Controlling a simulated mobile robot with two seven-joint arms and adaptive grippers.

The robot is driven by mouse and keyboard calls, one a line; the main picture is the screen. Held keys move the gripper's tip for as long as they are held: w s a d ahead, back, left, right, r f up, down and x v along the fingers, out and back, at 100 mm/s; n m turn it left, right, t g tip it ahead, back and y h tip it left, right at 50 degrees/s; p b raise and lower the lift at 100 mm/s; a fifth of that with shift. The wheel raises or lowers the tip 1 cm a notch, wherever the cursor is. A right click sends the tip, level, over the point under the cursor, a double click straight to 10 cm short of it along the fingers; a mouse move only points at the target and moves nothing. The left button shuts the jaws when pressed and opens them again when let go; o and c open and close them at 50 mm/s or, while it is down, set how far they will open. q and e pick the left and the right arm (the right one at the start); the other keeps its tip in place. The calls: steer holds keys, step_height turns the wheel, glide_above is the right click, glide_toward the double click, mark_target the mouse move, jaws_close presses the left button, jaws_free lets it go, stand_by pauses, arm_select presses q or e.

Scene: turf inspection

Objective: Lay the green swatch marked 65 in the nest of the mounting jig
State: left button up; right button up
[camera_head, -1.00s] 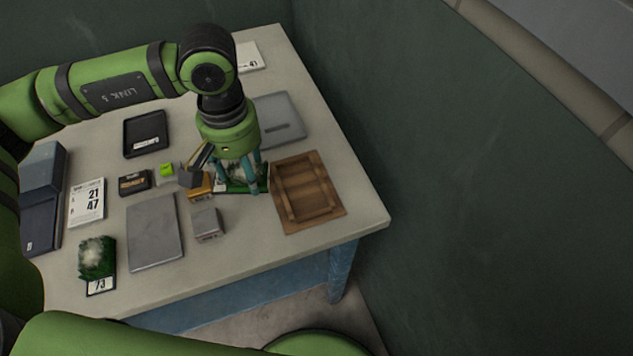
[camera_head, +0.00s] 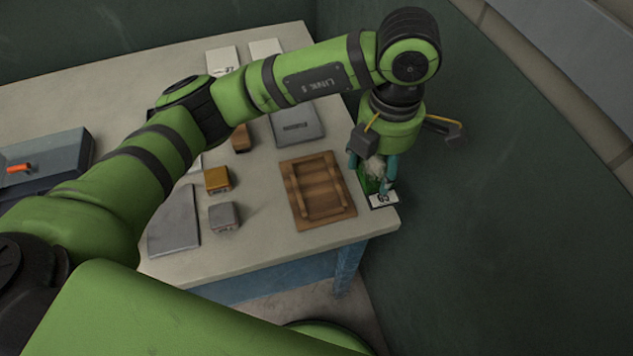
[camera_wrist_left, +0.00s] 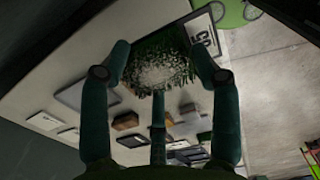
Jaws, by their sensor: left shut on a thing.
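My left gripper (camera_head: 374,182) is shut on the green swatch (camera_head: 371,186), a tuft of turf with a pale patch and a white label at its lower end. In the left wrist view the swatch (camera_wrist_left: 160,66) sits between the fingers, and its label reads 65. In the head view gripper and swatch are right of the mounting jig, over the table's right edge near the front corner; their height is unclear. The mounting jig (camera_head: 288,188) is a brown wooden board with raised rails around an empty nest. My right gripper is not in view.
Left of the jig stand an orange-topped block (camera_head: 217,180), a grey block (camera_head: 224,216) and a flat grey plate (camera_head: 172,228). A grey slab (camera_head: 297,124) lies behind the jig. A blue-grey case (camera_head: 60,155) is at far left. A dark wall rises right of the table.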

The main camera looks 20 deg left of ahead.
arm_select(q)
steer(key=p, duration=0.4)
glide_above(315, 183)
step_height(315, 183, down, 7)
steer(key=shift+s+d+r, duration=0.1)
steer(key=shift+r, duration=0.1)
steer(key=shift+f, duration=0.25)
step_height(315, 183, down, 3)
steer(key=shift+f+p, duration=0.1)
steer(key=shift+p, duration=0.55)
steer(key=shift+f, duration=0.3)
steer(key=shift+f, duration=0.2)
steer(key=o, duration=0.8)
